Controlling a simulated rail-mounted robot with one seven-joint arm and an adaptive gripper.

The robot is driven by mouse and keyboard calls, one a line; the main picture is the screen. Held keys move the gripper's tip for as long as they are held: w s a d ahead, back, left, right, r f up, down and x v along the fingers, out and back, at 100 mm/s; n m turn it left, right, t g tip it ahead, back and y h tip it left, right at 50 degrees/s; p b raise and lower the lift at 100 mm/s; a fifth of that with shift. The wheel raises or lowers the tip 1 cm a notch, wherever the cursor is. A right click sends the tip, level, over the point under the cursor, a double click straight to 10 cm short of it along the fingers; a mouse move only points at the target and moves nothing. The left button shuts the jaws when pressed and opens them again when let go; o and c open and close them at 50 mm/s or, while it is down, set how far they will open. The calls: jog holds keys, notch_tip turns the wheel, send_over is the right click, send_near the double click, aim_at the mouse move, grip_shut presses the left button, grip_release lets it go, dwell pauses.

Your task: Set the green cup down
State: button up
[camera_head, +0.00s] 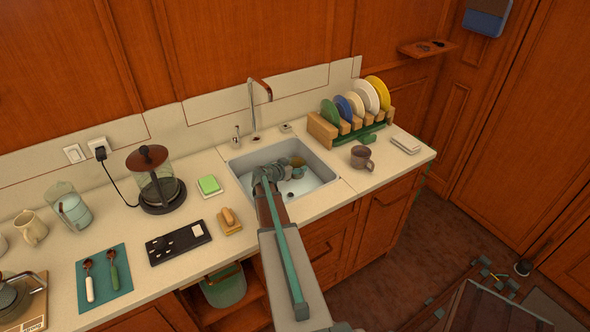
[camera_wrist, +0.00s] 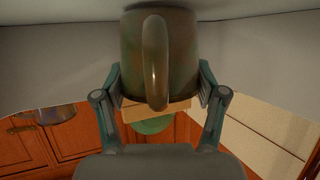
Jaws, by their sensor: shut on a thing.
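My gripper (camera_head: 272,172) reaches over the sink (camera_head: 324,184) in the head view. In the wrist view my gripper (camera_wrist: 160,84) is shut on a cup (camera_wrist: 184,50), a finger on each side of its body. The cup looks dull brownish green, and its curved handle faces the camera. In the head view my wrist and fingers make the held cup hard to pick out among small shapes at the sink. I cannot tell whether its base touches anything.
A brown mug (camera_head: 361,157) stands right of the sink, near a dish rack (camera_head: 325,131) with several plates. The faucet (camera_head: 251,105) rises behind the sink. A sponge (camera_head: 208,185), a brush (camera_head: 229,217) and a French press (camera_head: 157,180) stand to its left. Counter right of the mug is partly free.

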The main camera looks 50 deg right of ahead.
notch_tip(320, 180, down, 2)
jog(key=shift+f+p, duration=0.2)
jog(key=shift+p, duration=0.15)
jog(key=shift+f+b, duration=0.25)
jog(key=shift+b, duration=0.15)
jog(key=o, duration=1.3)
jog(key=shift+c, duration=0.2)
jog(key=shift+a+r+p, duration=0.1)
jog(key=shift+r+p, duration=0.15)
jog(key=shift+p, duration=0.15)
jog(key=b+v, duration=0.3)
jog(key=v, duration=0.3)
jog(key=shift+a, duration=0.15)
jog(key=shift+a+r+b, duration=0.25)
jog(key=shift+a+b, duration=0.1)
jog(key=shift+a, duration=0.1)
